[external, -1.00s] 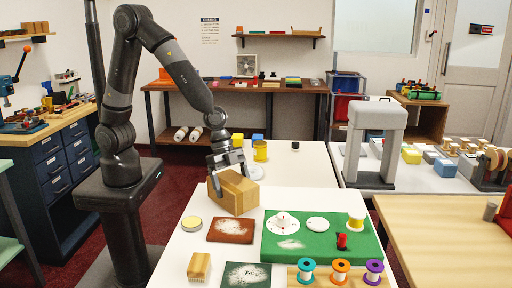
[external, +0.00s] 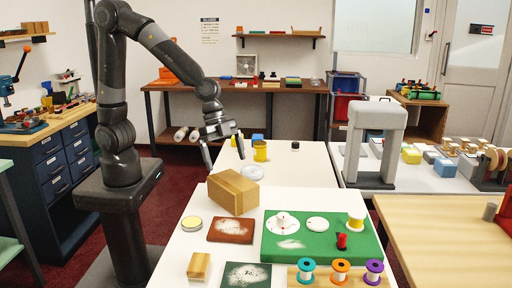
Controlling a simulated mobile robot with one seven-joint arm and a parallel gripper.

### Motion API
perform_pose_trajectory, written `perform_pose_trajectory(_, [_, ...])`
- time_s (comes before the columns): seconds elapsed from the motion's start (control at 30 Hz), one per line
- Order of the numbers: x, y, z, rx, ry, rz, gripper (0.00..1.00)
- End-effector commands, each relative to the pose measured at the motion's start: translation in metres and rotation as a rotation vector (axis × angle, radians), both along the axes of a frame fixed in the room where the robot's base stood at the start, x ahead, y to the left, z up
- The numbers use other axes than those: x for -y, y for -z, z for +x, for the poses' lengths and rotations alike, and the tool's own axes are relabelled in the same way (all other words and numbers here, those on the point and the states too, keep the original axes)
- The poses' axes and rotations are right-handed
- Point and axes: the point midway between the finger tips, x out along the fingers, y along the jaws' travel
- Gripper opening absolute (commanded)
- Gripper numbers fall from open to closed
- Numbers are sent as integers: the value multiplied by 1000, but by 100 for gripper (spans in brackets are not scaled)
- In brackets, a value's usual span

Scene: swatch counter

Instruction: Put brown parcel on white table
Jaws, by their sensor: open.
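The brown parcel (external: 233,193) is a box with a lighter stripe along it. It rests on the white table (external: 180,252), near its back left edge. My gripper (external: 222,153) is open and empty, above and behind the parcel, with its fingers apart from it.
In front of the parcel lie a yellow-topped round tin (external: 192,223), a reddish-brown board (external: 231,230) and a green mat (external: 320,250) bearing white discs and a spool.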

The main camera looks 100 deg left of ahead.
Motion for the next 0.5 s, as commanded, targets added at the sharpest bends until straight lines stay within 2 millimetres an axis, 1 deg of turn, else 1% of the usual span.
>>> perform_pose_trajectory(0.03, [-3, -8, -2, 3, 0, 0, 100])
perform_pose_trajectory(0.1, [-5, -17, -4, 2, -2, 0, 100])
perform_pose_trajectory(0.37, [-12, -36, -12, 2, -12, -1, 100])
perform_pose_trajectory(0.47, [-22, -48, -23, 6, -55, -5, 100])
perform_pose_trajectory(0.5, [-28, -55, -29, 8, -82, -7, 100])
